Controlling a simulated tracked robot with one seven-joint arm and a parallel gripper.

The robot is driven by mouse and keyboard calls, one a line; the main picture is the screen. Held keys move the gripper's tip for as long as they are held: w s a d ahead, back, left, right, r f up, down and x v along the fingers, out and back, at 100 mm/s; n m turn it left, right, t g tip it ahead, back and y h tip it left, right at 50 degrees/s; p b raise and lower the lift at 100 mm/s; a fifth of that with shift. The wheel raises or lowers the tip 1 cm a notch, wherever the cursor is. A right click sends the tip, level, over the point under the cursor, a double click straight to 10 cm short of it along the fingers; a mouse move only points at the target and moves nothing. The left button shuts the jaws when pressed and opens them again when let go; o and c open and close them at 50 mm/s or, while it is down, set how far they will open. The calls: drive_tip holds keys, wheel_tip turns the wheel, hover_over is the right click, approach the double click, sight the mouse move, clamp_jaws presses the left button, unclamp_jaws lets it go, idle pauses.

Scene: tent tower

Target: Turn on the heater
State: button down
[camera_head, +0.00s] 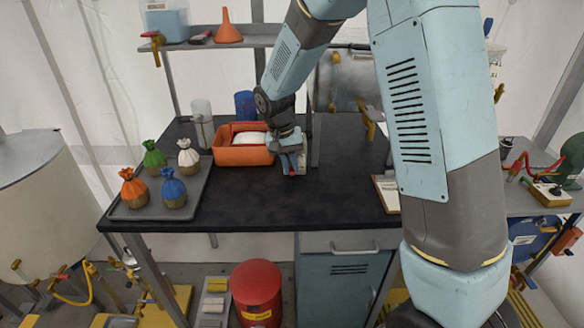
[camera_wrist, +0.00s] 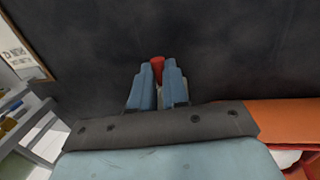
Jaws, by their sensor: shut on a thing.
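My gripper (camera_head: 292,166) is low over the black table top (camera_head: 340,195), just right of the orange bin. In the wrist view my gripper (camera_wrist: 158,78) has its two blue fingers close together around a small red piece (camera_wrist: 157,68), which sticks out between the fingertips. A pale bit shows between the fingers, mostly hidden. In the head view the fingers and wrist hide most of what is held. No thing in view is plainly marked as the heater; a grey metal cylinder (camera_head: 350,78) lies behind the table, partly behind my arm.
An orange bin (camera_head: 242,157) with white content stands close left of my gripper. A grey tray (camera_head: 198,199) holds several coloured-topped sacks. A clipboard (camera_head: 388,190) lies at the right. A shelf (camera_head: 200,45) is behind. The front middle of the table is clear.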

drive_tip(key=shift+w+r+g, duration=0.15)
drive_tip(key=shift+g, duration=0.4)
drive_tip(key=shift+w+r+g, duration=0.15)
drive_tip(key=shift+g, duration=0.4)
drive_tip(key=shift+r, duration=0.1)
drive_tip(key=c, duration=1.1)
unclamp_jaws()
drive_tip(key=v, duration=1.3)
drive_tip(key=shift+w+a+r, duration=0.1)
drive_tip(key=shift+w+r, duration=0.1)
drive_tip(key=shift+w, duration=0.1)
